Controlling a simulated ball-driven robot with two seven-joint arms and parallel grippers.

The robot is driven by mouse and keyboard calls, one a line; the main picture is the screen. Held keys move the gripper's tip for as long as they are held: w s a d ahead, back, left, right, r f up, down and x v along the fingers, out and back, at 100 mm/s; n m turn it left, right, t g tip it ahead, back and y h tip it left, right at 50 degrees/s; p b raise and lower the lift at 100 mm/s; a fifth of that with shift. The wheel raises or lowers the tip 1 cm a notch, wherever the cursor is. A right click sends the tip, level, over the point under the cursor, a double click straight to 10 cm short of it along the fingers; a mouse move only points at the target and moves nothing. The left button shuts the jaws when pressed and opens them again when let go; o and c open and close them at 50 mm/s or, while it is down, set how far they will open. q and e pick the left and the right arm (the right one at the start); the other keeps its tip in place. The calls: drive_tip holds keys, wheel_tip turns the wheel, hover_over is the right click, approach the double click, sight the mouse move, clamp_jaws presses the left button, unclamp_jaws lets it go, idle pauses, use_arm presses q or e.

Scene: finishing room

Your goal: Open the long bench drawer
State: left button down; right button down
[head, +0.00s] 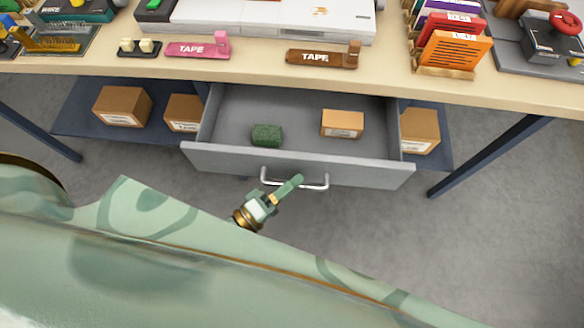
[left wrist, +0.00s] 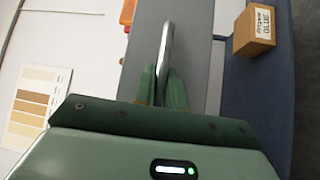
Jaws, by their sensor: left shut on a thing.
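The long grey bench drawer (head: 365,173) stands pulled out below the bench top in the head view, its inside showing. Its silver bar handle (head: 318,187) is on the front panel, and it also shows in the left wrist view (left wrist: 166,42). My left gripper (head: 290,186) is at the middle of the handle, shut on the bar. In the left wrist view the green fingers (left wrist: 161,84) lie on either side of the bar. A dark green block (head: 267,135) and a small cardboard box (head: 342,124) lie in the drawer. My right gripper is not in view.
The bench top (head: 255,72) carries tape dispensers (head: 198,49) and a card rack (head: 452,50). Cardboard boxes (head: 122,106) stand on a dark blue lower shelf (head: 77,112) beside the drawer. A bench leg (head: 490,155) stands at right. The grey floor in front is clear.

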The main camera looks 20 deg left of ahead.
use_arm(q)
drive_tip(key=shift+f, duration=0.1)
drive_tip(key=c, duration=1.5)
unclamp_jaws()
drive_tip(key=shift+o, duration=0.2)
drive_tip(key=shift+s, duration=0.1)
drive_tip(key=v, duration=1.6)
drive_tip(key=shift+p, duration=0.4)
drive_tip(key=shift+a, duration=0.15)
